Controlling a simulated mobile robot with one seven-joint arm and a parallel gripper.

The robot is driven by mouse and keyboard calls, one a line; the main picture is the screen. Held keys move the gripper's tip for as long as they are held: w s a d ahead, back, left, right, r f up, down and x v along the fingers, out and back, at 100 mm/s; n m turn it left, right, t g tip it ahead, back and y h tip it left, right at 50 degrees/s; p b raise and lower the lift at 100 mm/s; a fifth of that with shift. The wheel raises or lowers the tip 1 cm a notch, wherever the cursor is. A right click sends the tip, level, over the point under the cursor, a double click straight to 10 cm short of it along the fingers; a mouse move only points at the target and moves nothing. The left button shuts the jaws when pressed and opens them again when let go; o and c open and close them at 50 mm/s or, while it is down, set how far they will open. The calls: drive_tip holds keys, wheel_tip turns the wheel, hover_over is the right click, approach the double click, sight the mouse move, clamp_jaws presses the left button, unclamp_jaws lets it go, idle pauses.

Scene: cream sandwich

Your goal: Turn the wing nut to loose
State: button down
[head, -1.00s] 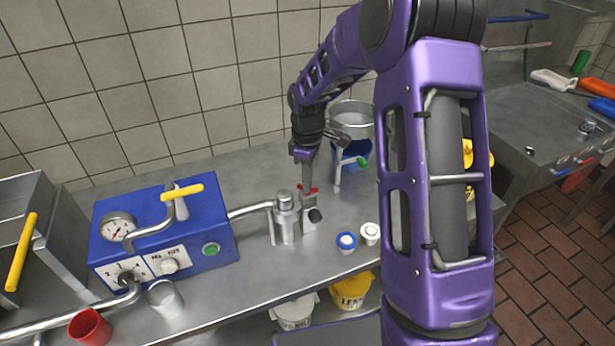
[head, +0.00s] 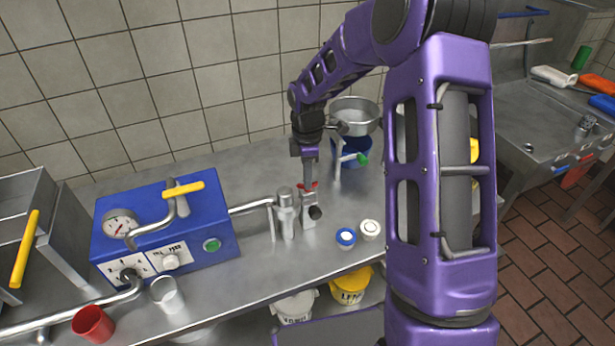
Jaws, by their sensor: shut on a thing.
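The red wing nut (head: 315,185) sits on top of a small metal fitting (head: 309,208) beside the steel cylinder at the end of the pipe. My gripper (head: 308,182) comes down onto it from above and is shut on it. The fingertips are too small to make out singly.
A blue machine (head: 190,225) with a gauge stands left, its pipe running to the steel cylinder (head: 285,210). A steel pot (head: 355,115) over a blue container stands behind right. Two small cups (head: 346,238) are in front right.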

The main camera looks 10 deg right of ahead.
drive_tip(key=c, duration=1)
unclamp_jaws()
drive_tip(key=shift+o, duration=0.2)
drive_tip(key=shift+r, duration=0.1)
wheel_tip(320, 180, up, 17)
